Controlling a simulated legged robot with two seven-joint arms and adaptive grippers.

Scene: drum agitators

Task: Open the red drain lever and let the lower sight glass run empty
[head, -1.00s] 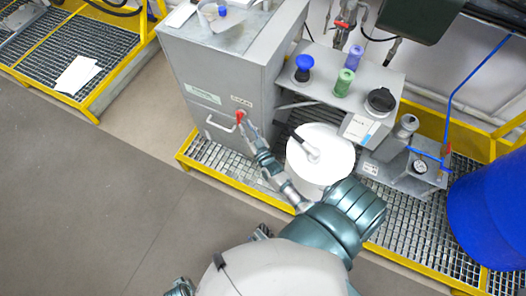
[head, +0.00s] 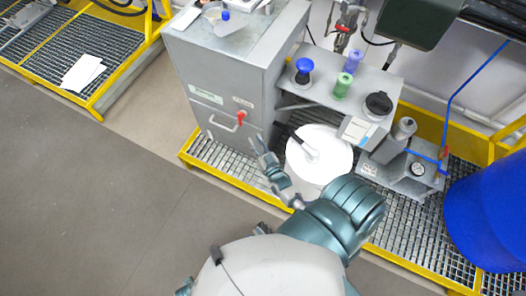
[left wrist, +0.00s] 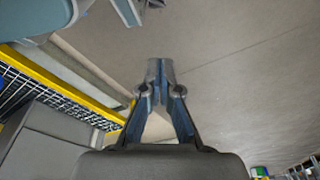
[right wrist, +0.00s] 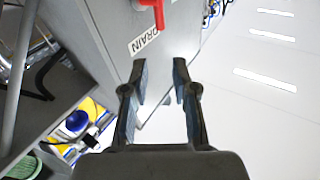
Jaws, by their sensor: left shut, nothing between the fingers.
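The red drain lever (head: 241,118) is on the front of the grey cabinet (head: 205,75), beside a small label. In the right wrist view the red lever (right wrist: 155,12) is at the top, above a label reading DRAIN (right wrist: 145,40). My right gripper (head: 258,148) is just below and right of the lever, apart from it. In the right wrist view my right gripper (right wrist: 162,75) is open, with nothing between its fingers. My left gripper (left wrist: 160,75) is shut and empty, over bare floor. I cannot make out the lower sight glass.
A white round-lidded drum (head: 325,150) stands right of my right gripper on the yellow-edged grating (head: 225,160). A shelf (head: 325,75) above it carries a blue knob and cylinders. A blue barrel (head: 490,215) is at the right. The floor at left is clear.

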